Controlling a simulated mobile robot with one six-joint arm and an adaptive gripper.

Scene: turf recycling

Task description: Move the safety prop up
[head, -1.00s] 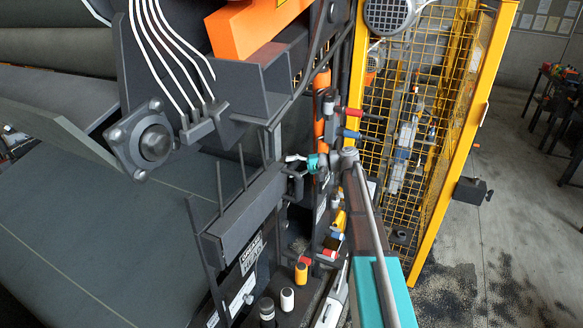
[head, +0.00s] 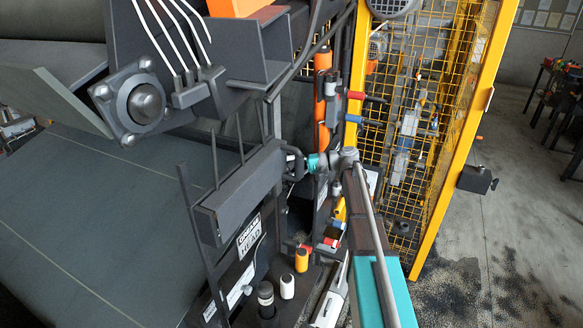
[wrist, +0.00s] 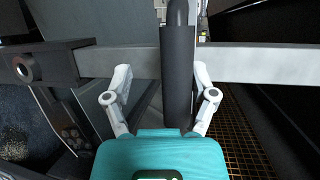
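A dark grey beam (head: 238,192) slopes across the machine's side in the head view, above a white label; I take it to be the safety prop, but cannot be sure. A dark loop-like handle (head: 291,164) is at its right end. My gripper (head: 306,163), with teal parts, is right at this handle. In the wrist view my gripper (wrist: 161,76) has its two white fingers apart. A dark upright cylindrical grip (wrist: 177,78) stands between them, nearer the right finger, with a visible gap on the left. A grey horizontal bar (wrist: 255,64) runs behind the grip.
A yellow mesh guard (head: 440,140) stands right of my arm. Orange (head: 301,260) and white (head: 287,287) capped posts stand below the gripper. A round bolted bearing (head: 145,101) and white cables are at upper left. Open floor (head: 520,240) lies at right.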

